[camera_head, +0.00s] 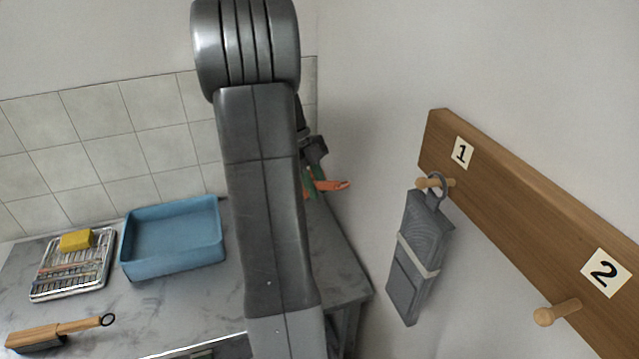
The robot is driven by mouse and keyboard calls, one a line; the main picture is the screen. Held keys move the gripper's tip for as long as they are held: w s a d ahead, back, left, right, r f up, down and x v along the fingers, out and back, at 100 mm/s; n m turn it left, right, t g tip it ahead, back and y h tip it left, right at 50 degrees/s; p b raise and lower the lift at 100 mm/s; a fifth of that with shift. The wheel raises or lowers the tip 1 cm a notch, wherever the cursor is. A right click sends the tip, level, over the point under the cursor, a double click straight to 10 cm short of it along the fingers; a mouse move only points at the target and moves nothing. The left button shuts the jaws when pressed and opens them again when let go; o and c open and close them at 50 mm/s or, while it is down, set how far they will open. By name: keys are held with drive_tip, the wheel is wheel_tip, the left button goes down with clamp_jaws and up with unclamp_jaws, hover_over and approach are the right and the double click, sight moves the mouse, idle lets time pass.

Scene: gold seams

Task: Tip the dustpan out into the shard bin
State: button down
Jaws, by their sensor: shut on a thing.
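My gripper (316,152) is mostly hidden behind my own arm; only a dark part of it shows at the arm's right edge. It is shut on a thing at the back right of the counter. An orange and green piece (328,185) shows just below it, mostly hidden by the arm; I cannot tell whether this is part of the dustpan. No dustpan shows clearly. A blue open-topped bin (172,268) stands on the counter left of my arm and looks empty; I cannot tell if it is the shard bin.
A wooden-handled brush (62,329) and a metal tin of narrow items (48,286) with a yellow block (76,240) on it lie on the counter (150,308). A grey folded thing (418,262) hangs from peg 1 of the wooden rail (525,205); peg 2 (556,312) is bare.

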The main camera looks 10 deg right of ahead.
drive_tip(key=shift+w+a+r+g+h+p, duration=0.4)
drive_tip(key=shift+r+p, duration=0.2)
drive_tip(key=shift+p, duration=0.3)
drive_tip(key=shift+w+a+r+g+h+p, duration=0.3)
drive_tip(key=shift+w+r+p, duration=0.2)
drive_tip(key=shift+p, duration=0.35)
drive_tip(key=shift+w+a+r+g+h+p, duration=0.35)
drive_tip(key=shift+r+p, duration=0.3)
drive_tip(key=shift+p, duration=0.25)
drive_tip(key=shift+w+a, duration=0.2)
drive_tip(key=shift+a, duration=0.05)
drive_tip(key=shift+w+a+r+g+h, duration=0.9)
drive_tip(key=shift+w+a+g, duration=0.2)
drive_tip(key=shift+w, duration=0.15)
drive_tip(key=shift+r, duration=0.45)
drive_tip(key=shift+f, duration=0.1)
